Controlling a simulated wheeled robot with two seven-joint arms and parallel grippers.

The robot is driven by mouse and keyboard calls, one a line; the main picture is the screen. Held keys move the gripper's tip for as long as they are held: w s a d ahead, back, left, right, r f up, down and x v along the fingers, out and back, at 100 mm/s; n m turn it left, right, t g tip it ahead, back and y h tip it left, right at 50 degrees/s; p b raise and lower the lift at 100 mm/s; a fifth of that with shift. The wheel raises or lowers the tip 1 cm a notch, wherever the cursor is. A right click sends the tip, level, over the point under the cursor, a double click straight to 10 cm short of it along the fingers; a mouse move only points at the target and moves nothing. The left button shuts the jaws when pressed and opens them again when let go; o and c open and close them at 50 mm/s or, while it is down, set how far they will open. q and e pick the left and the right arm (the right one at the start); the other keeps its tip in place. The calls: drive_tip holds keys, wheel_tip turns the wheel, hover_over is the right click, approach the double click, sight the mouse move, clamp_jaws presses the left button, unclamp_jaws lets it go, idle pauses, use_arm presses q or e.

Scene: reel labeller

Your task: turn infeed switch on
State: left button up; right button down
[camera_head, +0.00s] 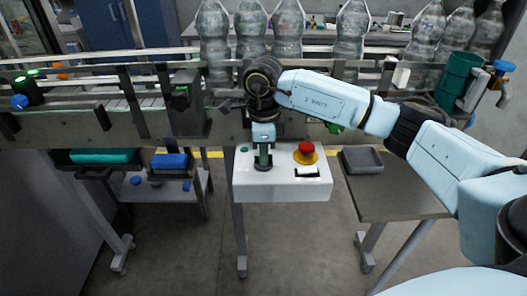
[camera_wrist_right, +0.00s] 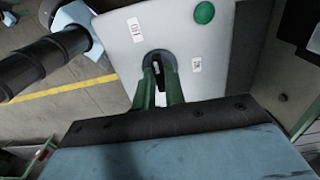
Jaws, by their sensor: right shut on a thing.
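The white control box (camera_head: 285,187) stands on a post in front of the conveyor. The infeed switch (camera_wrist_right: 155,70) sits on its face, a dark round mount with label plates to either side in the right wrist view. My right gripper (camera_head: 263,163) comes down from above onto the switch. In the right wrist view its green fingers (camera_wrist_right: 158,88) are shut on the switch handle, which they mostly hide. I cannot tell the switch's position. A green button (camera_wrist_right: 204,13) also shows on the box. My left gripper does not show in the head view.
A red emergency stop (camera_head: 306,149) with a yellow base is on the box, right of the switch. Several clear bottles (camera_head: 250,40) stand on the conveyor (camera_head: 140,122) behind. A grey tray (camera_head: 362,160) lies on the side table (camera_head: 395,197) at the right.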

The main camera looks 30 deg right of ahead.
drive_tip(key=shift+m, duration=0.3)
drive_tip(key=m, duration=0.3)
drive_tip(key=shift+m, duration=0.3)
drive_tip(key=m, duration=0.4)
drive_tip(key=shift+m, duration=0.3)
drive_tip(key=m, duration=0.4)
drive_tip(key=shift+m, duration=0.3)
drive_tip(key=shift+m+p, duration=0.6)
drive_tip(key=shift+m, duration=1.6)
drive_tip(key=c, duration=1.5)
unclamp_jaws()
drive_tip(key=shift+o, duration=0.2)
wheel_tip(320, 180, up, 14)
drive_tip(key=shift+f, duration=0.25)
